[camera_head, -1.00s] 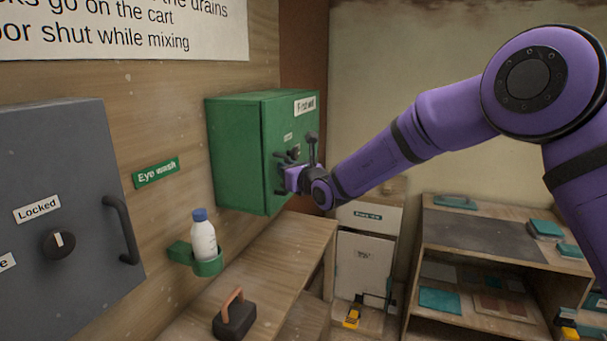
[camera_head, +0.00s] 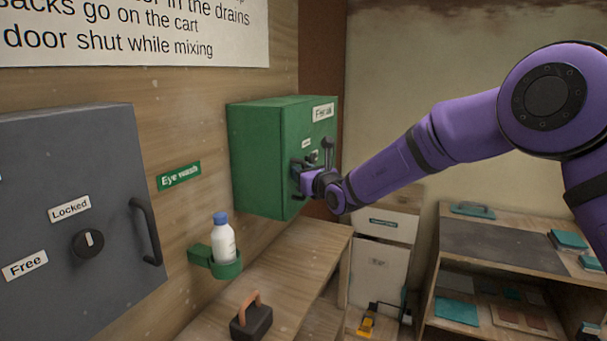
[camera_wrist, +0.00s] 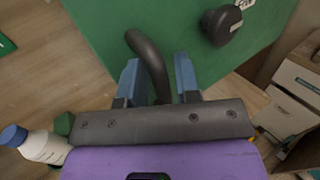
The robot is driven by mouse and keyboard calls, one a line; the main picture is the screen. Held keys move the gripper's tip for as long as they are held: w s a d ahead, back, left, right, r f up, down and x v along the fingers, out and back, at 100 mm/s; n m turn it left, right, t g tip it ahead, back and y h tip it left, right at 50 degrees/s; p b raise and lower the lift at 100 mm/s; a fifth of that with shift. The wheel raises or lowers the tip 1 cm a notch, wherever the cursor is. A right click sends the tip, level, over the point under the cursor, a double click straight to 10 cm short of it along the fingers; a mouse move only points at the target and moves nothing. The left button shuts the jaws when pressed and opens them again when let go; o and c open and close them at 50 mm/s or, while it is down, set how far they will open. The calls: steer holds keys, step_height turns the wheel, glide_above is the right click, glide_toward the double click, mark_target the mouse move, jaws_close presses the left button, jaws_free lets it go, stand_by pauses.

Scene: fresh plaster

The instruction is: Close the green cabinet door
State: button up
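The green cabinet (camera_head: 262,160) is mounted on the wooden wall in the head view. Its door (camera_wrist: 95,25) fills the upper part of the wrist view and looks flush with the box, though a small gap cannot be ruled out. The door has a dark curved handle (camera_wrist: 148,52) and a dark round knob (camera_wrist: 221,25). My gripper (camera_head: 308,178) is at the door's handle, low on its front. In the wrist view my gripper (camera_wrist: 157,68) has its blue fingers apart, with the handle between them, nearer the left finger and with a gap to the right one.
A grey cabinet (camera_head: 60,220) is on the wall at left. A white bottle (camera_head: 221,242) stands in a green holder (camera_head: 226,269). A black block with a brown handle (camera_head: 252,320) sits on a wooden bench (camera_head: 300,262). Shelves (camera_head: 500,238) stand at right.

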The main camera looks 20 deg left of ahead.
steer(key=shift+s+a+f, duration=0.2)
steer(key=shift+s, duration=0.1)
steer(key=v, duration=1)
steer(key=shift+d+r, duration=0.15)
steer(key=shift+d, duration=0.35)
